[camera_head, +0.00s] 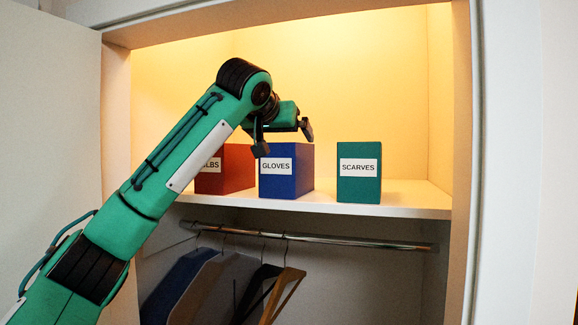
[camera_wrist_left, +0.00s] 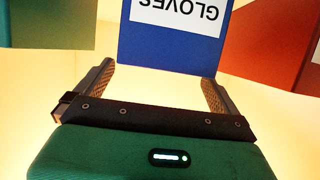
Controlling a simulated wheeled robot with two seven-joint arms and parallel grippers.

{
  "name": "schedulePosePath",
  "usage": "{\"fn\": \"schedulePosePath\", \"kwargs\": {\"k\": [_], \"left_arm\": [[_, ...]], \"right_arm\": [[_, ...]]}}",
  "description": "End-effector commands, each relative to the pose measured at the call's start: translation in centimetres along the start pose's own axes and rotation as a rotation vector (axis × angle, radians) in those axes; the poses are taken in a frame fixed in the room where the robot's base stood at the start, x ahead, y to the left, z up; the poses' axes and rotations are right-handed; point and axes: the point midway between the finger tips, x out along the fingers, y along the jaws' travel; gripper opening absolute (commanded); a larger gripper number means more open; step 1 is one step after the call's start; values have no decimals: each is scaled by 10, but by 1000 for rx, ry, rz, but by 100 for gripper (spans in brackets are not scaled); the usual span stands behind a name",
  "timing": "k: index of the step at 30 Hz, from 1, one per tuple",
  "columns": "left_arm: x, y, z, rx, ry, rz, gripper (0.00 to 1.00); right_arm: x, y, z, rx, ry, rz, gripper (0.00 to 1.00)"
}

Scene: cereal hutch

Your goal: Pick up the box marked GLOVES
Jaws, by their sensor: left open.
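The blue box marked GLOVES (camera_head: 287,183) stands upright on the lit shelf, between the red box and the green one. My left gripper (camera_head: 283,139) is open at the top of the blue box, one finger overlapping its upper front edge in the head view. In the left wrist view the blue box (camera_wrist_left: 168,50) fills the top middle with its label upside down. The two fingers of my left gripper (camera_wrist_left: 158,78) point towards it, spread about as wide as the box. I cannot tell whether they touch it. My right gripper is not in view.
A red box (camera_head: 232,183), its label partly hidden by my arm, stands close left. A green box marked SCARVES (camera_head: 358,190) stands right, with a gap between. The white shelf (camera_head: 405,200) is clear at right. Hangers (camera_head: 285,290) hang from a rail (camera_head: 350,240) below.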

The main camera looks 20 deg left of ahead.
Motion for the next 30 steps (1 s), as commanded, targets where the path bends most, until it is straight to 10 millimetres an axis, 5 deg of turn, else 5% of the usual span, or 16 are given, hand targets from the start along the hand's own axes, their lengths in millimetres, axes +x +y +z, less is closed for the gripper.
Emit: {"fn": "schedulePosePath", "kwargs": {"k": [8, 17, 27, 30], "left_arm": [[26, -1, -3, 0, -1, 0, 100], [30, -1, 0, 0, 0, 0, 100], [30, -1, -1, 0, 0, 0, 37], [30, -1, -1, 0, 0, 0, 37]], "right_arm": [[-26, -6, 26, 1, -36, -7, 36], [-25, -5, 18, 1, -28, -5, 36], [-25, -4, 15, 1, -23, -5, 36], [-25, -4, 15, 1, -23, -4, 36]]}}
